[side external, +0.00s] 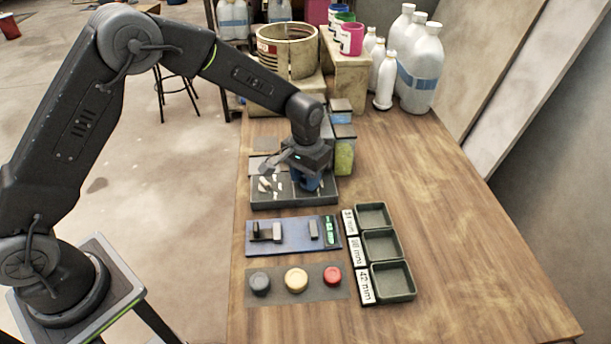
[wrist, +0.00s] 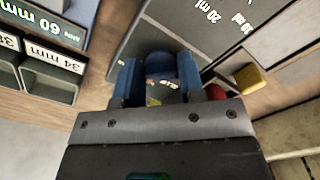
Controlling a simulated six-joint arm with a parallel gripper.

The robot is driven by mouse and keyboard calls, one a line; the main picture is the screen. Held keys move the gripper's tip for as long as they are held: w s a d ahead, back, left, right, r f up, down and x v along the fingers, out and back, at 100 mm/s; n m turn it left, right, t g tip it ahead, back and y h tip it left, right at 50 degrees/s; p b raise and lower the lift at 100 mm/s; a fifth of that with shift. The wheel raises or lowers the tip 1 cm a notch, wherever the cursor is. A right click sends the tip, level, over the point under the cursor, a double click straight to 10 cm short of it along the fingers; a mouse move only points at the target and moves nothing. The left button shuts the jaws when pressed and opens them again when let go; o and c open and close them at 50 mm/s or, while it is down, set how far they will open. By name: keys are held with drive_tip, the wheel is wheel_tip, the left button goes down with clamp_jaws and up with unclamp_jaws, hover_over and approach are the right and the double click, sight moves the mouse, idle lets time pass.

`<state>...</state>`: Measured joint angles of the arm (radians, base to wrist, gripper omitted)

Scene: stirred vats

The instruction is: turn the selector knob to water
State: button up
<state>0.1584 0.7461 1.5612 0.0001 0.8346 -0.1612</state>
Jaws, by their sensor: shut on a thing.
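A dark panel (side external: 262,200) with white markings lies on the wooden table below my gripper (side external: 307,184) in the side view. My gripper (wrist: 159,76) has two blue fingers shut on a round blue knob (wrist: 160,64) in the wrist view. In the side view the knob is hidden by my gripper. I cannot make out the word water or the knob's pointer in either view.
Labelled green trays (side external: 393,281) stand front right of the panel. Jars (side external: 344,157), a big pot (side external: 287,50) and white bottles (side external: 420,70) stand behind. The table's right side is clear.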

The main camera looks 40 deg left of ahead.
drive_tip(key=o, duration=0.9)
drive_tip(key=shift+o, duration=0.2)
wheel_tip(320, 180, up, 14)
drive_tip(key=shift+f, duration=0.1)
drive_tip(key=shift+c, duration=0.4)
